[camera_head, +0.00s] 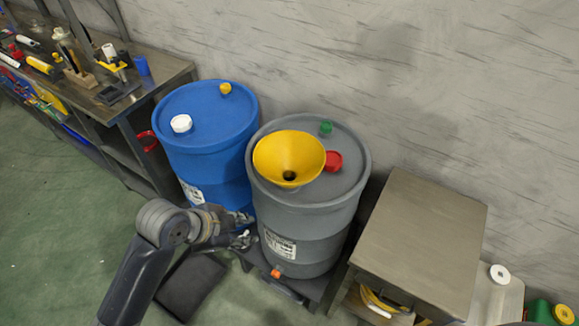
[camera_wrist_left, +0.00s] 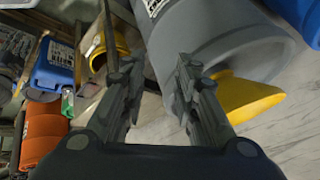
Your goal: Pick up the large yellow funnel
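The large yellow funnel (camera_head: 289,152) lies on top of the grey barrel (camera_head: 300,238), its wide mouth facing up and toward the head camera, with a dark hole at its centre. In the left wrist view the funnel (camera_wrist_left: 245,97) shows at the right, beyond the barrel's rim. My left gripper (camera_head: 244,230) is low at the front left of the grey barrel, below the funnel and apart from it. In the left wrist view the two fingers of my left gripper (camera_wrist_left: 158,68) are spread, with nothing between them. My right gripper is in neither view.
A red cap (camera_head: 334,161) and a green cap (camera_head: 326,127) sit on the grey barrel near the funnel. A blue barrel (camera_head: 208,132) stands close on the left. A bare-topped cabinet (camera_head: 421,237) stands at right. A cluttered workbench (camera_head: 160,78) is at far left.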

